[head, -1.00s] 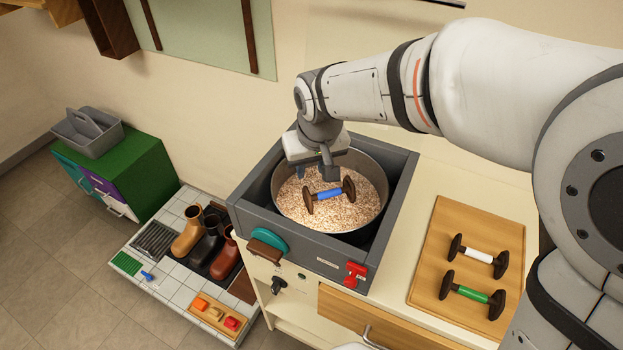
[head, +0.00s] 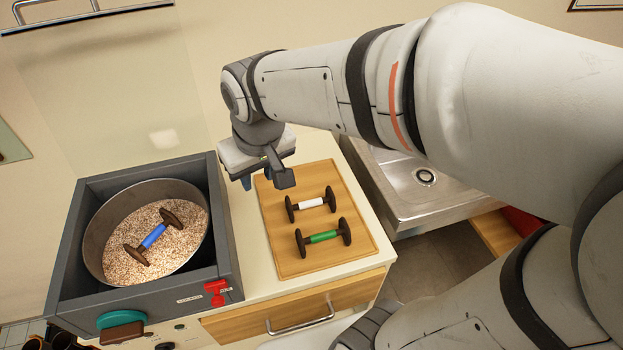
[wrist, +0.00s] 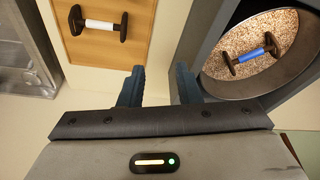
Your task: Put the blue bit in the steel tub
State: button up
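The blue bit (head: 153,237), a blue bar with dark brown end pieces, lies on pale shavings inside the round steel tub (head: 95,245). Both also show at the upper right of the wrist view, the blue bit (wrist: 252,56) within the tub (wrist: 291,78). My gripper (head: 265,182) is apart from the tub, to its right, above the counter by the board's back left corner. In the wrist view, my gripper's two blue-grey fingers (wrist: 158,88) stand apart with nothing between them.
The tub sits in a grey box (head: 228,240) with a red latch (head: 215,292). A wooden board (head: 285,262) holds a white bit (head: 311,203) and a green bit (head: 322,237). A steel sink (head: 390,172) lies to the right. Bare counter separates box and board.

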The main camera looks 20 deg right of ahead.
jog(key=s+d+f+m, duration=0.1)
jog(key=s+d+m, duration=0.2)
jog(key=s+d, duration=0.4)
jog(key=d, duration=0.4)
jog(key=shift+s+f+h, duration=0.2)
jog(key=shift+f+h, duration=0.1)
jog(key=shift+h, duration=0.1)
dwell(0.4)
